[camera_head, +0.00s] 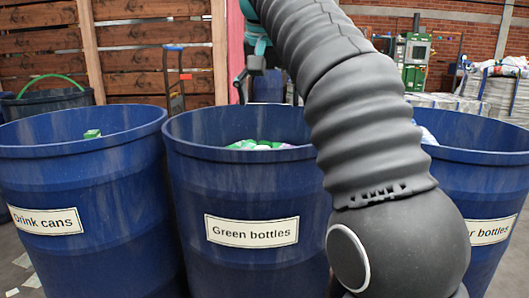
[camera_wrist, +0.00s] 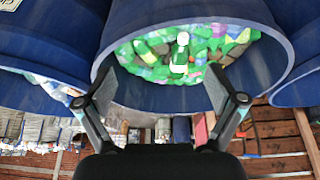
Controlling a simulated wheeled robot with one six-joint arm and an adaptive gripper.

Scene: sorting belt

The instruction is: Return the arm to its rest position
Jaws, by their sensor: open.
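My gripper (camera_wrist: 159,84) is open and empty, its two fingers spread wide in the wrist view. It is over the mouth of the blue bin labelled Green bottles (camera_head: 250,190), which also shows in the wrist view (camera_wrist: 150,97). Many green pieces lie inside that bin, with a green bottle with a white top (camera_wrist: 180,56) among them. In the head view my arm reaches up and away across the right of this bin. The gripper is only partly seen there, at the top, behind the arm.
A blue bin labelled Drink cans (camera_head: 90,185) stands to the left, with a green item inside. Another blue bin (camera_head: 495,190) stands to the right, its label partly hidden by my arm. A wooden plank wall (camera_head: 150,60) and stacked bales are behind.

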